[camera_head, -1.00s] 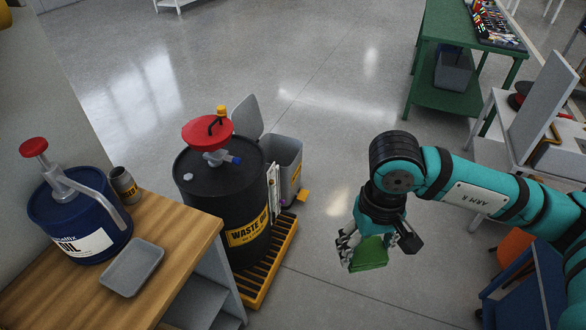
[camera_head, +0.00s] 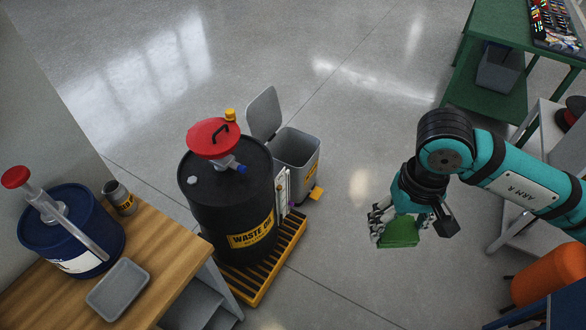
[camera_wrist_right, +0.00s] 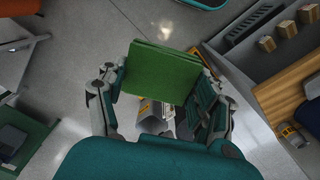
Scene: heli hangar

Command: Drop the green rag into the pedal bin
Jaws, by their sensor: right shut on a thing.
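The green rag (camera_head: 399,233) is a folded flat piece held in my right gripper (camera_head: 408,226). In the right wrist view the green rag (camera_wrist_right: 160,72) lies between the two fingers of my right gripper (camera_wrist_right: 160,92), which is shut on it. The grey pedal bin (camera_head: 296,150) stands on the floor behind and right of the black drum, with its lid up and a yellow pedal at its foot. The rag is in the air, right of and nearer than the bin. My left gripper is not in view.
A black waste oil drum (camera_head: 230,205) with a red funnel lid stands on a yellow-edged pallet (camera_head: 262,278), beside the bin. A wooden bench (camera_head: 165,250) holds a blue oil drum and a grey tray. A green table (camera_head: 493,60) is at upper right. Floor between bin and arm is clear.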

